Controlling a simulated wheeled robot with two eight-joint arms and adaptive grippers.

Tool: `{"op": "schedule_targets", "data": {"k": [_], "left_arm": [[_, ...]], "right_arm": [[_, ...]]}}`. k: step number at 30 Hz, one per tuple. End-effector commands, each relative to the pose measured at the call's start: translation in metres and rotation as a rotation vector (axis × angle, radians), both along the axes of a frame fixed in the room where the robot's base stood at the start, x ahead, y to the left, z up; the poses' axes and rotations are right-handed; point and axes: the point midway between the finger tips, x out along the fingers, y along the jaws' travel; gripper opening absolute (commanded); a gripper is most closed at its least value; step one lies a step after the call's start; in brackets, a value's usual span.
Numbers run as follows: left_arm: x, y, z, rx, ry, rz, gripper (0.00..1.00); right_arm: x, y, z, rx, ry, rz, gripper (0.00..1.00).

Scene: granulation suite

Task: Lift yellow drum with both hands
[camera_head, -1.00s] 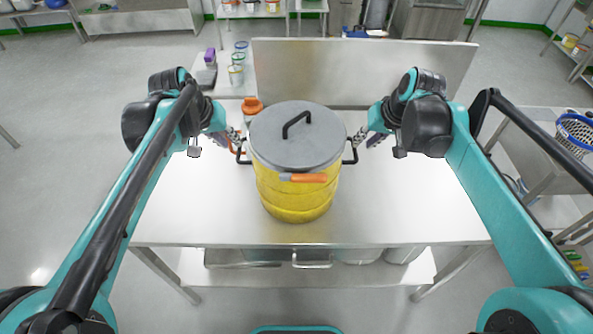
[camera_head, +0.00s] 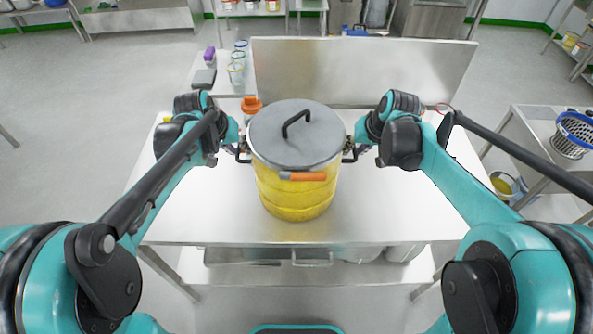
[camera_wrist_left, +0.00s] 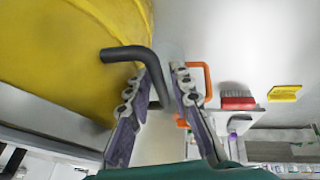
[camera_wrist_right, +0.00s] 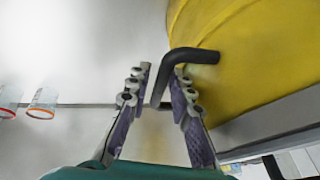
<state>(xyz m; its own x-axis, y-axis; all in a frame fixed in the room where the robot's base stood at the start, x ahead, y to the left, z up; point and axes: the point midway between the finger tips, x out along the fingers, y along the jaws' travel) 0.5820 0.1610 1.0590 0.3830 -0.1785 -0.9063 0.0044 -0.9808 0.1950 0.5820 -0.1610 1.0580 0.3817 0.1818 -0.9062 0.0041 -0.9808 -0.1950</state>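The yellow drum (camera_head: 295,195) stands upright on the steel table (camera_head: 390,215), with a grey lid (camera_head: 275,145) and a black bent handle on each side. My left gripper (camera_head: 238,146) is at the drum's left handle; in the left wrist view its fingers (camera_wrist_left: 161,78) are apart, with the black handle (camera_wrist_left: 125,54) passing between them. My right gripper (camera_head: 358,148) is at the right handle; in the right wrist view its fingers (camera_wrist_right: 159,78) are apart with the handle (camera_wrist_right: 190,55) between them, close to one finger. The drum also fills a corner of the left wrist view (camera_wrist_left: 65,45) and right wrist view (camera_wrist_right: 265,60).
An orange-topped container (camera_head: 251,104) stands behind the drum's left side. A steel back panel (camera_head: 400,65) rises behind. Jars (camera_head: 236,74) stand at the back left. A side table (camera_head: 530,125) with a blue-rimmed basket (camera_head: 570,140) is at right. Table space is free around the drum.

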Motion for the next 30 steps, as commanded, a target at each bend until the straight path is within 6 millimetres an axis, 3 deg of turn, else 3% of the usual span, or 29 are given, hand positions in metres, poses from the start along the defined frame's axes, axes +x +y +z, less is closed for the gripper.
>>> {"op": "schedule_targets", "data": {"k": [5, 8, 23, 30], "left_arm": [[0.000, 0.000, 0.000, 0.000, 0.000, 0.000, 0.21], [0.000, 0.000, 0.000, 0.000, 0.000, 0.000, 0.00], [0.000, 0.000, 0.002, 0.000, -0.001, 0.000, 0.00], [0.000, 0.000, 0.014, 0.000, -0.001, 0.000, 0.00]], "right_arm": [[0.000, 0.000, 0.000, 0.000, 0.000, 0.000, 0.21], [0.000, 0.000, 0.000, 0.000, 0.000, 0.000, 0.00], [0.000, 0.000, 0.002, 0.001, -0.001, 0.000, 0.00], [0.000, 0.000, 0.014, 0.000, -0.001, 0.000, 0.00]]}}
